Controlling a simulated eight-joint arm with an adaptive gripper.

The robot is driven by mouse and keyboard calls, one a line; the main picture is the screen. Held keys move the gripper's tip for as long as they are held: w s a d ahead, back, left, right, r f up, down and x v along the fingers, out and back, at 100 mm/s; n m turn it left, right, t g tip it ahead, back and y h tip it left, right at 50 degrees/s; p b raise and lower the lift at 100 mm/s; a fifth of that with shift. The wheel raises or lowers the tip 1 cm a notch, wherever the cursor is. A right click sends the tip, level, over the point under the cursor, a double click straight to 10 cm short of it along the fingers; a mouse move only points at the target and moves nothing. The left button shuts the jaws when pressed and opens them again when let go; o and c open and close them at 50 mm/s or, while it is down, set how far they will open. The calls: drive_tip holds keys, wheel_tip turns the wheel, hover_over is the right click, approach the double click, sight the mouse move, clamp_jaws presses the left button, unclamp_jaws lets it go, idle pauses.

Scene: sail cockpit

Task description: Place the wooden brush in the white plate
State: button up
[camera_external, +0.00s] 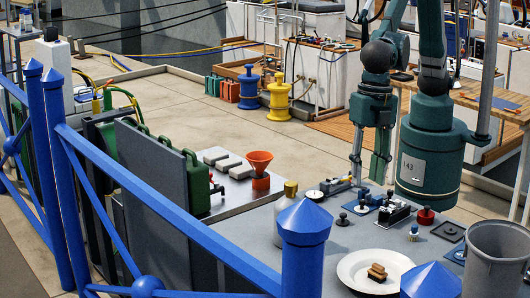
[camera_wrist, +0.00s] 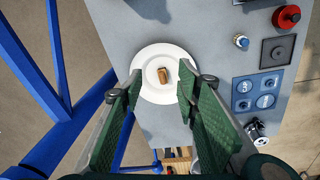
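The white plate (camera_external: 347,268) lies on the grey worktop near its front edge. A small brown block with a paler layer, which looks like the wooden brush (camera_external: 377,271), lies in the plate. In the wrist view the brush (camera_wrist: 162,75) sits near the middle of the plate (camera_wrist: 151,93). My gripper (camera_external: 368,170) is open and empty, fingers pointing down, raised above the worktop. In the wrist view my gripper's fingertips (camera_wrist: 161,88) frame the plate from both sides, with the brush between them and lower down. The brush's underside is hidden.
A grey bucket (camera_external: 497,258) stands right of the plate. Small deck fittings (camera_external: 395,212) and a red knob (camera_external: 425,216) sit behind it. A pale bottle (camera_external: 290,190) stands to the left. The blue railing (camera_external: 180,205) runs along the front.

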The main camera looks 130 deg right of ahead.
drive_tip(key=s+d+r+m+t, duration=0.1)
drive_tip(key=s+d+r+m, duration=0.3)
drive_tip(key=s+d+r, duration=0.45)
drive_tip(key=s+d+r+m+t, duration=0.25)
drive_tip(key=s+d+r, duration=0.25)
drive_tip(key=s+d, duration=0.6)
drive_tip(key=s+d+f+m+t, duration=0.1)
drive_tip(key=s+d+f+m, duration=0.1)
drive_tip(key=s+d+m, duration=0.2)
drive_tip(key=s+d+f+m+t, duration=0.1)
drive_tip(key=s+d+m, duration=0.3)
drive_tip(key=s+d, duration=0.6)
drive_tip(key=s+f, duration=0.1)
drive_tip(key=s, duration=0.6)
drive_tip(key=shift+f, duration=0.15)
